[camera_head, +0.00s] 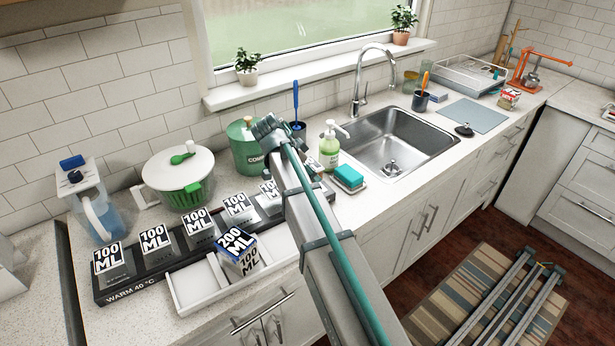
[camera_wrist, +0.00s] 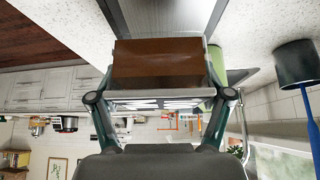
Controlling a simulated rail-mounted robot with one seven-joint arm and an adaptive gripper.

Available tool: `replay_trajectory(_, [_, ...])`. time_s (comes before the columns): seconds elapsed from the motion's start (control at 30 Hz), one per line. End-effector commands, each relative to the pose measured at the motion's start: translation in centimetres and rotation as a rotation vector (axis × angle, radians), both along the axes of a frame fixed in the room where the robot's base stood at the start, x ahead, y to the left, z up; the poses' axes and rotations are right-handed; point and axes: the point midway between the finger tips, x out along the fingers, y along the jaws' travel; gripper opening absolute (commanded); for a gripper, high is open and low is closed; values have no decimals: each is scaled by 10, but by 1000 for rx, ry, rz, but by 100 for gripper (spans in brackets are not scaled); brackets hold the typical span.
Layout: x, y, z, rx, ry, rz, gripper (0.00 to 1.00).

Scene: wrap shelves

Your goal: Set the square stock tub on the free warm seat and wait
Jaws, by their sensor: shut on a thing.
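In the wrist view my gripper (camera_wrist: 160,80) is shut on a square tub (camera_wrist: 157,62), one finger on each side. The tub shows a brown face and a black-and-white label strip beneath it. In the head view my own arm hides the gripper and the held tub. A dark-blue-topped 200 ML tub (camera_head: 236,241) sits in the white front tray (camera_head: 188,292).
A water jug (camera_head: 98,208), a salad spinner (camera_head: 182,175) and a green compost bin (camera_head: 240,148) stand behind the tray. A soap bottle (camera_head: 329,150) and a sponge (camera_head: 349,177) are right of my arm, beside the sink (camera_head: 395,140).

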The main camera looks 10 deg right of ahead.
Motion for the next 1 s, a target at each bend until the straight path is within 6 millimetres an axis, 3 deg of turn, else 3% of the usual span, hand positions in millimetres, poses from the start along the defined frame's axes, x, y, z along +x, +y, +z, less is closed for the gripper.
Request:
replay_trajectory(0.27, [11,-1,-12,0,1,0,32])
replay_trajectory(0.53, [11,-1,-42,0,1,1,32])
replay_trajectory(0.93, [11,-1,-48,0,-1,1,32])
replay_trajectory(0.97, [11,-1,-47,0,-1,1,81])
replay_trajectory(1.0, [11,-1,-47,0,-1,1,88])
